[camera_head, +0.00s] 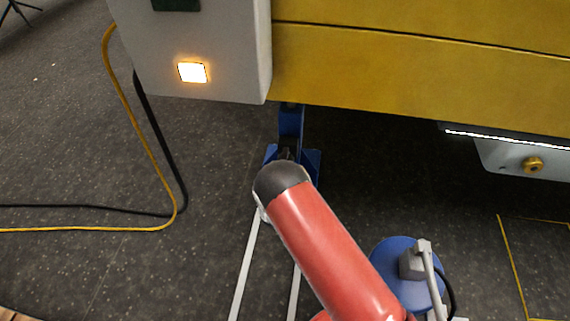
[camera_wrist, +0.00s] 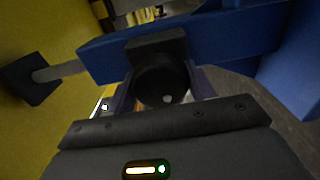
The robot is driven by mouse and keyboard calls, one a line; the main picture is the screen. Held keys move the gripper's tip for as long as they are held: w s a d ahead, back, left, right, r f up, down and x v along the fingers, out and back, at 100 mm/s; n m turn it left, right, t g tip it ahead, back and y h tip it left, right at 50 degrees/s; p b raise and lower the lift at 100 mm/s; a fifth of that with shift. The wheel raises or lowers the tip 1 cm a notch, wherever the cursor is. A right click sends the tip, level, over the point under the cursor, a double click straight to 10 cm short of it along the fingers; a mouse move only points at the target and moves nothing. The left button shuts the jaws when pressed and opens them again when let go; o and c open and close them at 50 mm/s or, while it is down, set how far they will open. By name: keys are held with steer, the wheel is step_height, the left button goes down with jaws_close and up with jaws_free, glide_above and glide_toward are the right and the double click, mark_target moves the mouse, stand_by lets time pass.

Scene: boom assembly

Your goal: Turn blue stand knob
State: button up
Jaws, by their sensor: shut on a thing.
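The blue stand (camera_head: 291,124) rises from the floor under the yellow boom in the head view, partly hidden behind my arm. In the wrist view the blue stand (camera_wrist: 235,38) crosses the upper part of the picture as a beam. A round black knob (camera_wrist: 162,84) sits on a dark square block on this beam. My gripper (camera_wrist: 160,90) has its two fingers on either side of the knob and is shut on it. In the head view my arm hides the gripper and the knob.
The yellow boom (camera_head: 420,65) and a light grey box (camera_head: 205,45) with a lit button hang above the stand. A yellow cable (camera_head: 140,115) and a black cable lie at left. A dark block on a rod (camera_wrist: 30,78) is left of the knob.

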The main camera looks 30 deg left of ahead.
steer(key=shift+m+b, duration=0.3)
steer(key=shift+m, duration=0.3)
steer(key=o, duration=1)
steer(key=shift+s, duration=0.1)
steer(key=v, duration=0.7)
steer(key=shift+s+p, duration=0.25)
steer(key=shift+p, duration=0.1)
steer(key=shift+d, duration=0.1)
